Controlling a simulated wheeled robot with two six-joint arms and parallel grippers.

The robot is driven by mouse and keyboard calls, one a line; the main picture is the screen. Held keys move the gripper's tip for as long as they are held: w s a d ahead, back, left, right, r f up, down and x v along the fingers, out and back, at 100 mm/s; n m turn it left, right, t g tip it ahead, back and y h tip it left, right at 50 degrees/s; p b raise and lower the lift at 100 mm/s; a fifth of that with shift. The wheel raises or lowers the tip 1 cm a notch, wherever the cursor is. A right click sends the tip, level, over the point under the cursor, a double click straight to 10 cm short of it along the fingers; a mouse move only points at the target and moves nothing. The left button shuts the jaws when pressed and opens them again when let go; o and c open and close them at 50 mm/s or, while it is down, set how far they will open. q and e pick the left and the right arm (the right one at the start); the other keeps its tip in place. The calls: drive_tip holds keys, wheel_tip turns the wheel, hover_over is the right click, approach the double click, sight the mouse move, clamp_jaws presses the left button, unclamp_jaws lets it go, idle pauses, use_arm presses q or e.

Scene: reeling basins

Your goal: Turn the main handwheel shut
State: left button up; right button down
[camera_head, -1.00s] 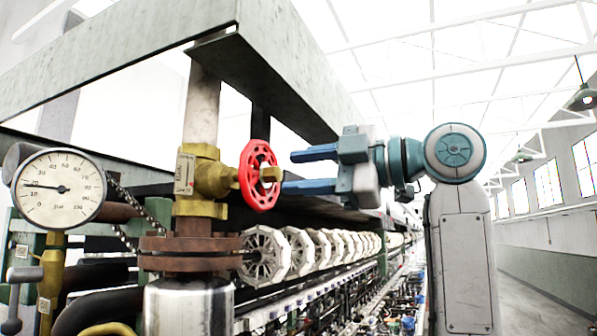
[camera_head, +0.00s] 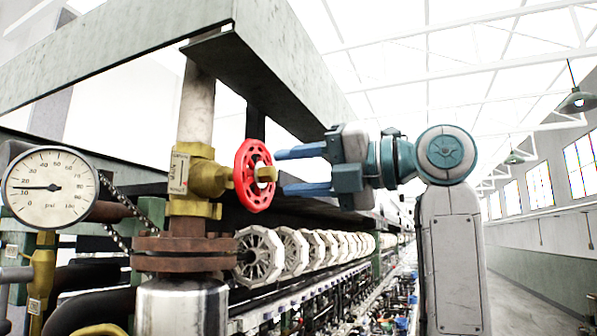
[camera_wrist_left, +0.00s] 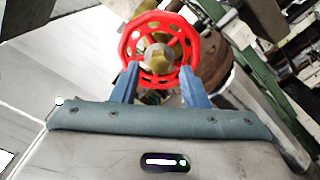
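The red handwheel (camera_head: 240,175), with a brass hub, faces right on a brass valve (camera_head: 203,178) on the upright pipe. My left gripper (camera_head: 281,172) is open, just right of the wheel in the head view, its two blue fingers pointing at it one above the other. The fingertips are very close to the wheel's face; I cannot tell whether they touch. In the left wrist view the handwheel (camera_wrist_left: 128,45) is straight ahead, and the fingertips (camera_wrist_left: 159,73) overlap its lower rim on either side of the hub. Nothing is between the fingers. My right gripper is not in view.
A pressure gauge (camera_head: 50,188) stands at the left, with a chain (camera_head: 115,228) beside the pipe. A rusty flange (camera_head: 185,250) is below the valve. A grey-green beam (camera_head: 130,50) passes above. White reels (camera_head: 292,252) run back below the gripper. An aisle lies open at the right.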

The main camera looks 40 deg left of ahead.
sight(275, 174)
use_arm(q)
drive_tip(key=shift+n, duration=0.9)
drive_tip(key=shift+x, duration=1.6)
drive_tip(key=shift+d, duration=0.1)
drive_tip(key=c, duration=0.8)
drive_tip(key=m, duration=0.5)
drive_tip(key=shift+c, duration=0.3)
drive_tip(key=m, duration=0.5)
drive_tip(key=o, duration=0.9)
drive_tip(key=shift+c, duration=0.2)
drive_tip(key=shift+w, duration=0.1)
